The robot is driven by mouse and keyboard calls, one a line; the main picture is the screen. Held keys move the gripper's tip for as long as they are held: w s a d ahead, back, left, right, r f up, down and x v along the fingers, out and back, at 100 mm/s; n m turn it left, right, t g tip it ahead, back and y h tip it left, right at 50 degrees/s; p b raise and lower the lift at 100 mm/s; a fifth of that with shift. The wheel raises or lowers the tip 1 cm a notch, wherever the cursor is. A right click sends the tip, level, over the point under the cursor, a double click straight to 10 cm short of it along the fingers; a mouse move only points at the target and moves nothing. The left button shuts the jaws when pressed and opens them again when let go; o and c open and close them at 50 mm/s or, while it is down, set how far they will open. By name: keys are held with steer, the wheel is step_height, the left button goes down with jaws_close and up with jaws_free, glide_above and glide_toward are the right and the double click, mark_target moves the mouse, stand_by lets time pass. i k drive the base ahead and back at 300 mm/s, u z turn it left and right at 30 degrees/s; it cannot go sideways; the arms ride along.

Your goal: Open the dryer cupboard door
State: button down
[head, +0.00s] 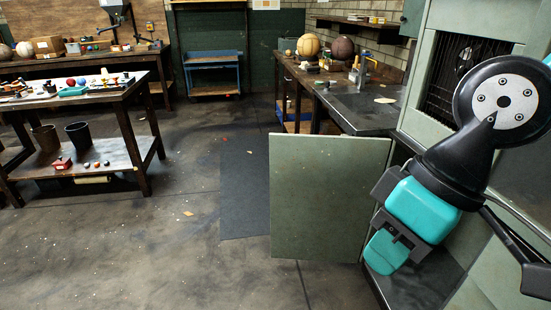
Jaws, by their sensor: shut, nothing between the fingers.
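The dryer cupboard (411,118) stands at the right, pale green, with a dark grille opening in its upper part. A flat pale green door panel (330,195) stands swung well out to the left of the cupboard, its right edge by the cupboard's front. Behind that edge a dark interior with a bare floor (420,287) shows, so the door stands open. My arm, black with teal covers, reaches down in front of the cupboard beside the door's right edge. My gripper's fingers do not show, and I cannot see any contact with the door.
A dark bar (515,240) crosses the lower right; I cannot tell what it belongs to. A workbench (350,108) with balls and tools stands behind the door. A two-level table (140,150) stands at the left. The floor (170,250) left of the door is mostly clear, with small scraps.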

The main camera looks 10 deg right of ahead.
mark_target(322, 205)
steer(key=u, duration=0.7)
steer(key=i, duration=0.35)
steer(key=u, duration=0.8)
steer(key=i, duration=1.95)
steer(key=z, duration=0.6)
steer(key=i, duration=0.65)
steer(key=z, duration=1.2)
steer(key=i, duration=0.4)
steer(key=z, duration=0.35)
